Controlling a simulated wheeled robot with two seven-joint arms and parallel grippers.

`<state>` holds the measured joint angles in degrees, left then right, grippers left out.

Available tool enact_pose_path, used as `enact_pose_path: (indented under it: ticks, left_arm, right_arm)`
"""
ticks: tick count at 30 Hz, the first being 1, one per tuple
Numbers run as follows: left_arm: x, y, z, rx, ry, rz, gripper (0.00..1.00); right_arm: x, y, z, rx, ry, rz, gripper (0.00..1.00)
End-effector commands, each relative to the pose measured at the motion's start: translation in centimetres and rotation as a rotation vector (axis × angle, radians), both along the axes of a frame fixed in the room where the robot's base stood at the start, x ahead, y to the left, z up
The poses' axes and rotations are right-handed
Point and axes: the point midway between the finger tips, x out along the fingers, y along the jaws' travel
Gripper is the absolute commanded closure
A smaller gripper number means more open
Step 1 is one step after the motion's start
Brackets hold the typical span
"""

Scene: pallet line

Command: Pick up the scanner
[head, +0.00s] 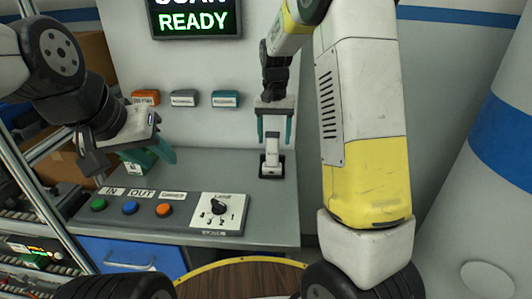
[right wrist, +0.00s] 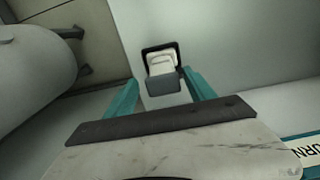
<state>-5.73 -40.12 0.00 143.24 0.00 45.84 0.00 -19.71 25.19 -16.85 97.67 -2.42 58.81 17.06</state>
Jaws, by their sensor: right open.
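The scanner (head: 272,154), white with a dark part, stands upright in a small black holder (head: 263,178) at the right of the grey desk. My right gripper (head: 274,134) is directly above it, pointing down, with its teal fingers apart. In the right wrist view the scanner (right wrist: 162,68) shows between the two fingertips of my right gripper (right wrist: 161,80); I cannot tell whether they touch it. My left gripper (head: 148,158) hangs over the left of the desk, far from the scanner. Its finger gap is not clear.
The desk (head: 180,178) has green, blue and orange buttons (head: 131,208) and a rotary dial panel (head: 217,210) at its front. A screen (head: 195,18) reads READY. Desk space left of the scanner is clear.

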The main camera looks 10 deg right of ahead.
Motion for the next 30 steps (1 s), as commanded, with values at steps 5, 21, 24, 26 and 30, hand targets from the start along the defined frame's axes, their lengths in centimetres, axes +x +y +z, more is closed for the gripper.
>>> enact_pose_path:
  ticks: [5,21,24,26,30]
  left_arm:
    - [0.0,0.0,0.0,0.000,0.000,0.000,0.64]
    - [0.0,0.0,0.0,0.000,0.000,0.000,0.64]
    - [0.0,0.0,0.0,0.000,0.000,0.000,0.64]
    - [0.0,0.0,0.0,0.000,0.000,0.000,0.64]
    - [0.0,0.0,0.0,0.000,0.000,0.000,0.64]
  right_arm:
    - [-0.1,0.2,-2.2,-0.001,0.003,0.000,0.36]
    - [-0.1,0.5,-6.0,0.001,-0.001,0.000,0.36]
    - [-0.1,0.5,-6.0,0.001,-0.001,0.000,0.56]
    - [-0.1,0.5,-6.0,0.001,-0.001,0.000,0.68]
    - [-0.1,0.5,-6.0,0.001,-0.001,0.000,0.95]
